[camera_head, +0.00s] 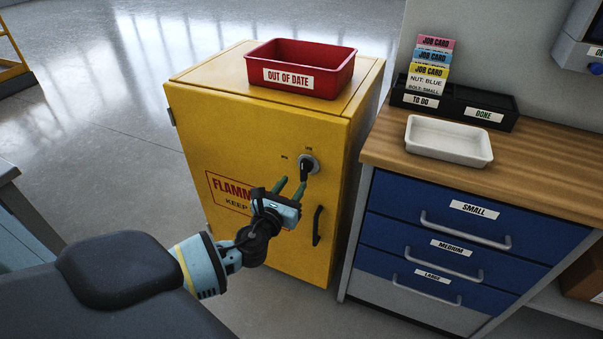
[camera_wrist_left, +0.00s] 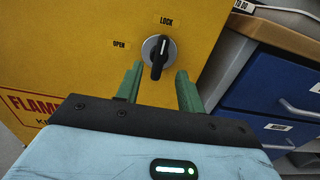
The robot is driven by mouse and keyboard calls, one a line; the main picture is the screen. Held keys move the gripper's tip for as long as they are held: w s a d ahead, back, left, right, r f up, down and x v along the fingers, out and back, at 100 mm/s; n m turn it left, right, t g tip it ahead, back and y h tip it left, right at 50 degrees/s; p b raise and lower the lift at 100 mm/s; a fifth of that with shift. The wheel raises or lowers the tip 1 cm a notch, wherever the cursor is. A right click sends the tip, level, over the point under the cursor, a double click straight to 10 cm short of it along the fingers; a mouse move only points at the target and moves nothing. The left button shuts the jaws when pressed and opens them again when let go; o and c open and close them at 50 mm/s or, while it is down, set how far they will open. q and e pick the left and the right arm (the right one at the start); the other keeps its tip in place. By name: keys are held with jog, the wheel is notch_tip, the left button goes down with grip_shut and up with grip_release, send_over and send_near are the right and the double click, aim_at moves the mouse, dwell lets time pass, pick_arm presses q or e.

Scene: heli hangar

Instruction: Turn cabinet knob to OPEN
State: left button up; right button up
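The yellow cabinet (camera_head: 230,130) stands in the middle of the head view, its door shut. Its black knob (camera_head: 306,167) sits on a round grey plate at the upper right of the door. In the left wrist view the knob (camera_wrist_left: 158,57) is close to upright, its upper end toward the LOCK label (camera_wrist_left: 166,21). The OPEN label (camera_wrist_left: 119,44) is to its left. My left gripper (camera_head: 291,188) is open, its green fingers pointing at the door just below the knob. In the wrist view the knob shows between and beyond the fingertips, apparently untouched. My right gripper is not in view.
A black door handle (camera_head: 317,226) is just below and right of my left gripper. A red OUT OF DATE bin (camera_head: 318,84) sits on the cabinet. A wooden-topped drawer unit (camera_head: 520,180) with a white tray (camera_head: 447,141) stands close on the right.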

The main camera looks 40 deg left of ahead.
aim_at(302, 171)
pick_arm(q)
jog(key=x, duration=0.6)
jog(key=shift+w+b, duration=0.25)
jog(key=shift+b, duration=0.1)
grip_shut()
